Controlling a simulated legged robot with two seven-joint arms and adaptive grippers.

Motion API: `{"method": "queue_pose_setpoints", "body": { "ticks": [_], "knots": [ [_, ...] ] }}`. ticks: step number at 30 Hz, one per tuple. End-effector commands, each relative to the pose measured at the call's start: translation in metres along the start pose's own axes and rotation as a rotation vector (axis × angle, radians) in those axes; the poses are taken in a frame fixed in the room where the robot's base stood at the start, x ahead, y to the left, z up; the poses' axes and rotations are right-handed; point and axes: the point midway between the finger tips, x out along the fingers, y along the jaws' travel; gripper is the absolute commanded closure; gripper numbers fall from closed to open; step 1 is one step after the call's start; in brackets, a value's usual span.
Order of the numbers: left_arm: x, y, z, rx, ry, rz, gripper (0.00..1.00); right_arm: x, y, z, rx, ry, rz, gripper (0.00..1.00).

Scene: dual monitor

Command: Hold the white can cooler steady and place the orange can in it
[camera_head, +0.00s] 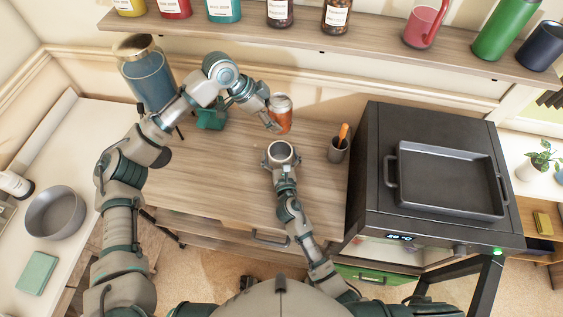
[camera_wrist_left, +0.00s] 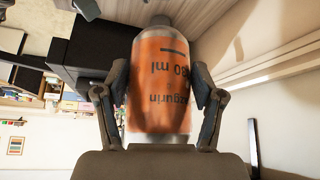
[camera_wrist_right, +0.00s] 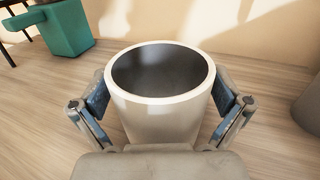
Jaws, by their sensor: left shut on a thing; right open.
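The orange can (camera_head: 281,116) is held by my left gripper (camera_head: 273,121), which is shut on it. In the left wrist view the can (camera_wrist_left: 164,85) fills the space between both fingers. In the head view it appears behind the white can cooler (camera_head: 281,154). The cooler stands upright on the counter, and its dark open mouth is empty in the right wrist view (camera_wrist_right: 163,110). My right gripper (camera_wrist_right: 163,112) is open, with one finger on each side of the cooler. I cannot tell whether the fingers touch it.
A grey cup with an orange-handled item (camera_head: 338,149) stands right of the cooler. A black oven (camera_head: 370,170) with a tray on top is farther right. A teal object (camera_head: 211,118) and a large blue jar (camera_head: 147,80) are at left. A shelf (camera_head: 370,41) runs above.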

Motion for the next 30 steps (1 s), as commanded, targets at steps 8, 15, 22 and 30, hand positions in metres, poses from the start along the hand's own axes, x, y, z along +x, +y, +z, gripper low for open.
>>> {"method": "queue_pose_setpoints", "body": {
  "ticks": [8,15,22,30],
  "knots": [
    [-0.001,0.0,-0.001,0.001,0.002,-0.001,0.83,0.007,0.0,0.0,0.002,0.0,0.001,0.0],
    [-0.001,0.0,-0.001,0.001,0.001,-0.001,0.83,0.007,0.0,0.0,0.002,0.0,0.001,0.3],
    [-0.001,0.0,-0.001,0.001,0.001,-0.001,0.83,0.007,0.0,0.0,0.001,0.0,0.001,0.68],
    [0.008,-0.011,0.035,-0.02,0.011,-0.003,0.83,0.007,0.0,0.0,0.001,0.001,0.001,0.68]
  ]
}}
